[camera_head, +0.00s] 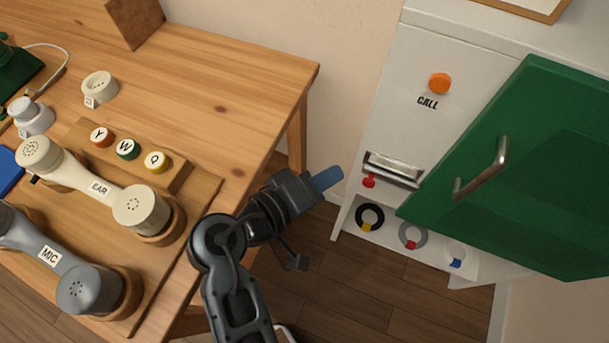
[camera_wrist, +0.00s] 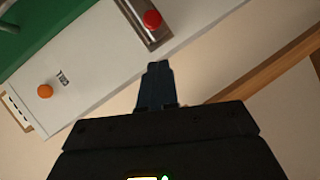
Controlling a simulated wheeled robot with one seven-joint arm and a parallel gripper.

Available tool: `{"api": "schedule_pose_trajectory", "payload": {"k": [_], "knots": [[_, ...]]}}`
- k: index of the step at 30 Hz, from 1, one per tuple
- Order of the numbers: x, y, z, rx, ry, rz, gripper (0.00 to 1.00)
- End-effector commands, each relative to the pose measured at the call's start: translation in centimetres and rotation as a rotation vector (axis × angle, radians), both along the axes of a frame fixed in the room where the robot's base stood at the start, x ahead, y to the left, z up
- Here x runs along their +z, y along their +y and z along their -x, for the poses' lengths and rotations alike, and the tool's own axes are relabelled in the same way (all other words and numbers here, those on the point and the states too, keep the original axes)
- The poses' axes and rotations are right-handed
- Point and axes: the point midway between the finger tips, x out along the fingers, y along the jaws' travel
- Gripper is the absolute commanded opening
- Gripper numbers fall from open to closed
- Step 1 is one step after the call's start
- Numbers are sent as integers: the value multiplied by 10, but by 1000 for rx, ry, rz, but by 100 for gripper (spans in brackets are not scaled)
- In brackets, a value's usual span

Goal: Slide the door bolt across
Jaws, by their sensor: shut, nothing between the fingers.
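The door bolt is a metal bar in a slot (camera_head: 393,168) on the white cabinet front, with a red knob (camera_head: 369,182) at its lower left end. In the wrist view the bolt's metal slot (camera_wrist: 133,12) and red knob (camera_wrist: 152,19) show at the top, beyond my fingertips. My gripper (camera_head: 328,178) has blue fingers, is shut and empty, and is to the left of the red knob, apart from it. In the wrist view its fingertips (camera_wrist: 158,66) point toward the cabinet, below the knob.
A green door (camera_head: 540,150) with a metal handle (camera_head: 484,170) stands at the cabinet's right. An orange CALL button (camera_head: 439,83) is above the bolt. Several coloured rings sit on a low shelf (camera_head: 400,255). A wooden table (camera_head: 230,75) with telephone handsets is at the left.

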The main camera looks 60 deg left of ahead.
Motion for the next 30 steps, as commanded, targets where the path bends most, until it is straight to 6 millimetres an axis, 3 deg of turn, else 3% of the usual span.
{"api": "schedule_pose_trajectory", "payload": {"k": [9,23,30], "knots": [[-17,-22,-27,-1,0,-1,0],[-19,-26,-30,0,0,-1,0],[-18,-52,-46,-6,1,2,0]]}}
